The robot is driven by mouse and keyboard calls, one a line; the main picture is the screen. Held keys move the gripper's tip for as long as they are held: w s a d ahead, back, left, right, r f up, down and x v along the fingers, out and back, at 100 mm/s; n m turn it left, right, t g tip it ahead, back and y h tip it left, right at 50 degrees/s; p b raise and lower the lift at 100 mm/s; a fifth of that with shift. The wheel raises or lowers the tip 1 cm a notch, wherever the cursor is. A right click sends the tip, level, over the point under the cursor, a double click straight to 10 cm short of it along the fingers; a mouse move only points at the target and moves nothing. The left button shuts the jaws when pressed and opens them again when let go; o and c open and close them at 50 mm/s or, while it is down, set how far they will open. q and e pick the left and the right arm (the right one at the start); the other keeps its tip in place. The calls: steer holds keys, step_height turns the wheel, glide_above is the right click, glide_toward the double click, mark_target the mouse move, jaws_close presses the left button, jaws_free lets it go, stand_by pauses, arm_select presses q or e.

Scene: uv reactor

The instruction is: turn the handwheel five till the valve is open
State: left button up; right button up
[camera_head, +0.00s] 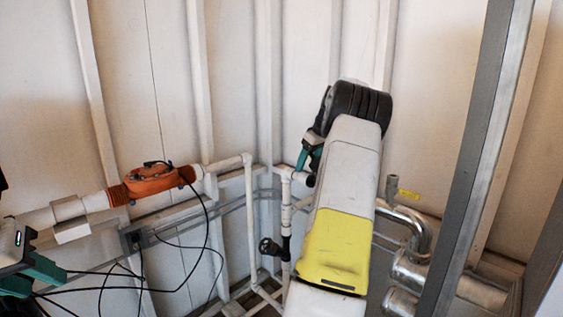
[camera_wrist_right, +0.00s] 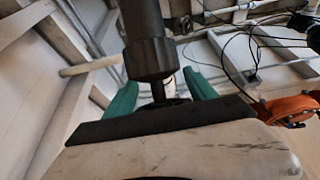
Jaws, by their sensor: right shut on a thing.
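My right gripper (camera_head: 306,166) has teal fingers and reaches the top of a white vertical pipe by the back corner. A small dark part, which I take to be the handwheel (camera_head: 310,181), is at its fingertips, mostly hidden by my arm. In the right wrist view a black ribbed cylinder with a narrower stem (camera_wrist_right: 151,58) runs between the teal fingers of the right gripper (camera_wrist_right: 160,88), which is shut on it. No number or valve position is readable. My left gripper (camera_head: 38,272) is at the lower left edge, partly cut off, away from the handwheel.
Another black handwheel (camera_head: 268,247) sits lower on the white pipe. An orange reactor unit (camera_head: 155,180) with black cables is at left.

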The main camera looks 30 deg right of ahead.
steer(key=shift+s+a+f+n+g+y, duration=0.1)
steer(key=shift+a+n+g+y, duration=0.25)
steer(key=shift+y, duration=0.3)
steer(key=shift+s+n+g+y, duration=0.1)
steer(key=shift+n+g+y, duration=0.05)
steer(key=shift+n+y, duration=0.4)
steer(key=shift+c, duration=0.2)
steer(key=o, duration=1.3)
steer(key=shift+y, duration=0.3)
